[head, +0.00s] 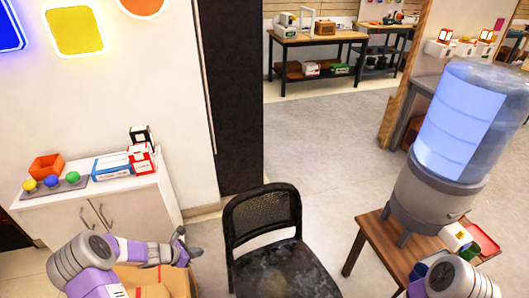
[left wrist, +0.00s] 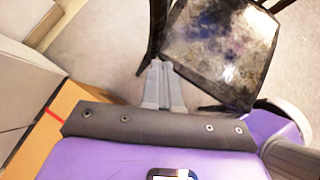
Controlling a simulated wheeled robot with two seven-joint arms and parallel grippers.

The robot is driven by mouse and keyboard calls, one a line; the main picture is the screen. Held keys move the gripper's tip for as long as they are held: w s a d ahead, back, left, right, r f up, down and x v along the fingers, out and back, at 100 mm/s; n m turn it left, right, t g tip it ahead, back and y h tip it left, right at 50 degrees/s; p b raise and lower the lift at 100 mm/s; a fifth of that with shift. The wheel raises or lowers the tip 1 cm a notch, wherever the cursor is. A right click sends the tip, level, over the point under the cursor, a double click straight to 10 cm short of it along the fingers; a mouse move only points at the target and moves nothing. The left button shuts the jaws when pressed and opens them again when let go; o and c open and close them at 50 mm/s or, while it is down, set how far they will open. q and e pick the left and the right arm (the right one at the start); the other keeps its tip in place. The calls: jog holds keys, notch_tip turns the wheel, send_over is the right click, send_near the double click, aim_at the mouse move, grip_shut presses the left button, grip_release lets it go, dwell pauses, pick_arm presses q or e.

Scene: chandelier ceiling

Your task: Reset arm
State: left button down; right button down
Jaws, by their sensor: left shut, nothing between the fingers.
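My left gripper (head: 181,240) is shut and empty in front of the white cabinet, over a cardboard box. It also shows in the left wrist view (left wrist: 161,66), with its two grey fingers together and the black chair seat beyond them. My left arm (head: 85,265) comes in at the lower left, purple and grey. Part of my right arm (head: 462,280) shows at the lower right edge beside the wooden table. Its gripper is out of the picture.
A black chair (head: 265,225) stands just right of my left gripper. A cardboard box (head: 150,280) is below it. The white cabinet (head: 130,205) bears a tray with coloured balls and small boxes. A water dispenser (head: 430,200) stands on the wooden table (head: 375,240). Open floor (head: 330,160) lies beyond the chair.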

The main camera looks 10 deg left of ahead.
pick_arm(q)
jog(key=s+d+f+m+g, duration=0.3)
jog(key=s+d+m, duration=0.7)
jog(key=d+m, duration=0.3)
jog(key=s+d+f+m+g, duration=0.2)
jog(key=s+d+m+g, duration=0.2)
jog(key=s+d+m, duration=0.7)
jog(key=d+m, duration=0.2)
jog(key=d, duration=0.2)
jog(key=shift+d+f+m+y, duration=0.35)
jog(key=shift+f+m+y, duration=0.05)
